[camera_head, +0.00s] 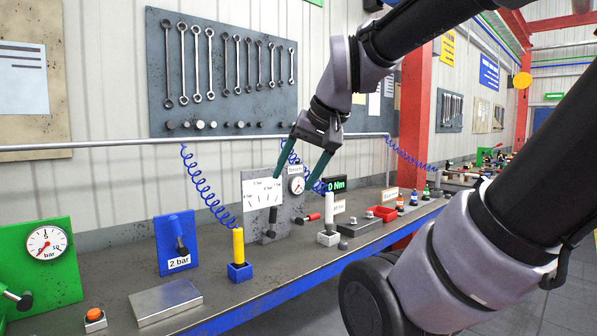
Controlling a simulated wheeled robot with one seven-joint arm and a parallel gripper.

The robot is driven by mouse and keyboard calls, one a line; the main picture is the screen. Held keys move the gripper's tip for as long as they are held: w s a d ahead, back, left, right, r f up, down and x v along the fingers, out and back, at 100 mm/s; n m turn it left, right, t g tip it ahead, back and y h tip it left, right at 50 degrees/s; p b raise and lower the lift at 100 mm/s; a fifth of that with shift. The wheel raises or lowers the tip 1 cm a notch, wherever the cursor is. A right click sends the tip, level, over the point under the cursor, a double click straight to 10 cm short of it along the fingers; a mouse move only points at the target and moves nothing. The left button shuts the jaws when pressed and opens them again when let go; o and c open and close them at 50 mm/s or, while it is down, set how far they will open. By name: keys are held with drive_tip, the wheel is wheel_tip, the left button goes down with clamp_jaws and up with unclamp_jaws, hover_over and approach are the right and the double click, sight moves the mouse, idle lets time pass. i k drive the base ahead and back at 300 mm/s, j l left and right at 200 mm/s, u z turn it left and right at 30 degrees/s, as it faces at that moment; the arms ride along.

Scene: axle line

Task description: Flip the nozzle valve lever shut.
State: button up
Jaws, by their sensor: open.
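My gripper (294,180) hangs above the bench with its two green fingers spread apart and nothing between them. It is in front of or above a grey panel (285,210) with a white scale card (262,193) and a small round gauge (297,185). A red-handled lever (308,218) sticks out at the panel's lower right, below the fingertips. Neither lever is visibly touched.
A blue 2 bar block (176,241) and a green gauge panel (45,265) stand to the left. A yellow cylinder (238,246) and a white cylinder (329,208) stand upright near the panel. Blue coiled hoses hang behind.

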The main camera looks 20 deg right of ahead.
sight(175, 226)
drive_tip(key=i+j+u, duration=0.1)
drive_tip(key=i+j, duration=0.25)
drive_tip(key=i+j+u, duration=0.15)
drive_tip(key=i+j, duration=0.15)
drive_tip(key=i, duration=0.2)
